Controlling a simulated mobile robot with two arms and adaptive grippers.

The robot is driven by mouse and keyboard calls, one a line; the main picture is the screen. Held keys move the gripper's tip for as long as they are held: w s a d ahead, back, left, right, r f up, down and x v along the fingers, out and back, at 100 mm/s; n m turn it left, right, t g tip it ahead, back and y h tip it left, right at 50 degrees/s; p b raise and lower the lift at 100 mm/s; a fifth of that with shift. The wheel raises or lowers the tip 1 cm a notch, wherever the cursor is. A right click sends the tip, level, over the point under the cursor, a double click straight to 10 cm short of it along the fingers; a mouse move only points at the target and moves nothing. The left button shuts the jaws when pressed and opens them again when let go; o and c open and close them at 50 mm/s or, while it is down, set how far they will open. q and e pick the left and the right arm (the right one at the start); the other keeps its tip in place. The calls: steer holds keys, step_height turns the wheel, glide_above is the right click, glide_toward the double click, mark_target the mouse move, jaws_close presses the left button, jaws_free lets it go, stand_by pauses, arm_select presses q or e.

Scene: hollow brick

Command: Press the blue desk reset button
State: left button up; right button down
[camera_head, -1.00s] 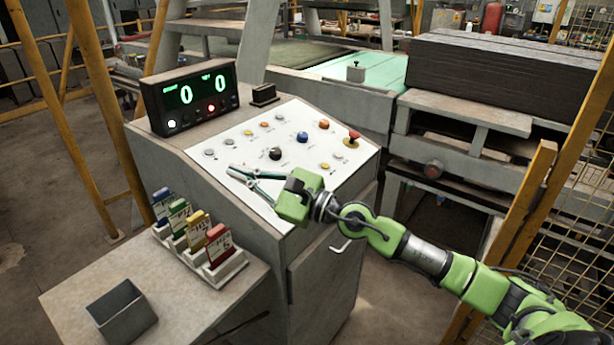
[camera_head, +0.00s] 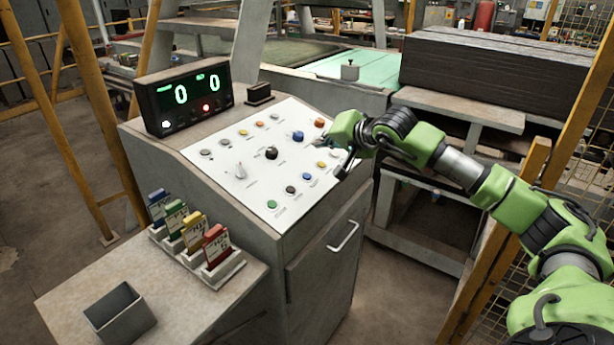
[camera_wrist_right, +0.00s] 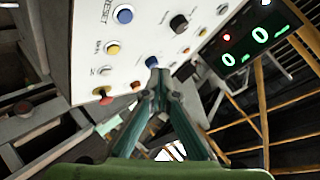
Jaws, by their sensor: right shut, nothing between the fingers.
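The blue button labelled RESET (camera_wrist_right: 122,14) is at the top of the right wrist view. In the head view this blue button (camera_head: 307,176) sits low on the right part of the white sloping panel (camera_head: 225,160), beside a yellow button (camera_head: 322,164). A second, larger blue button (camera_head: 298,136) is further up the panel. My left gripper is out of view.
A red mushroom button (camera_wrist_right: 102,92) stands near the gripper; a black knob (camera_head: 271,153) and a white-grey selector (camera_head: 240,171) also stick up. The display box (camera_head: 183,97) is behind the panel. A card rack (camera_head: 228,272) and grey bin (camera_head: 120,314) stand front left.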

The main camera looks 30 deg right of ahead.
mark_target(307, 176)
steer(key=f+b, duration=0.1)
steer(key=f, duration=0.1)
steer(key=w+f+b, duration=0.1)
steer(key=f, duration=0.2)
steer(key=a+f+b, duration=0.1)
steer(key=f+b, duration=0.1)
steer(key=shift+w+f, duration=0.2)
steer(key=shift+w, duration=0.2)
steer(key=shift+w+f+b, duration=0.25)
steer(key=shift+f+b, duration=0.15)
steer(key=shift+f, duration=0.2)
stand_by(0.7)
steer(key=shift+w+f+b, duration=0.1)
steer(key=shift+f+b, duration=0.25)
steer(key=shift+b, duration=0.25)
steer(key=shift+a+f+b, duration=0.1)
steer(key=shift+f+b, duration=0.35)
stand_by(0.5)
steer(key=shift+r, duration=0.85)
steer(key=shift+p, duration=0.3)
